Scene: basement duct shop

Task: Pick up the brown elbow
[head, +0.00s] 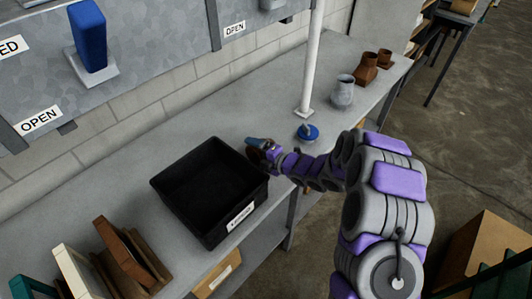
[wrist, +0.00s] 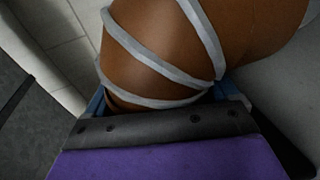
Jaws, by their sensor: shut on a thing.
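A brown elbow (wrist: 170,50) with pale grey bands fills much of the wrist view, between the bluish fingers of my gripper (wrist: 160,98). My gripper is shut on it. In the head view my gripper (head: 260,145) is by the back right corner of the black bin, and the elbow is mostly hidden there by my gripper and arm. Other brown fittings (head: 366,69) stand at the far right end of the bench, beside a grey fitting (head: 343,91).
The black bin (head: 212,236) looks empty and has a white label in front. A white post (head: 312,60) and a blue round piece (head: 307,132) stand beyond my gripper. Upright frames (head: 120,250) are at lower left. A wall panel (head: 150,55) hangs behind the bench.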

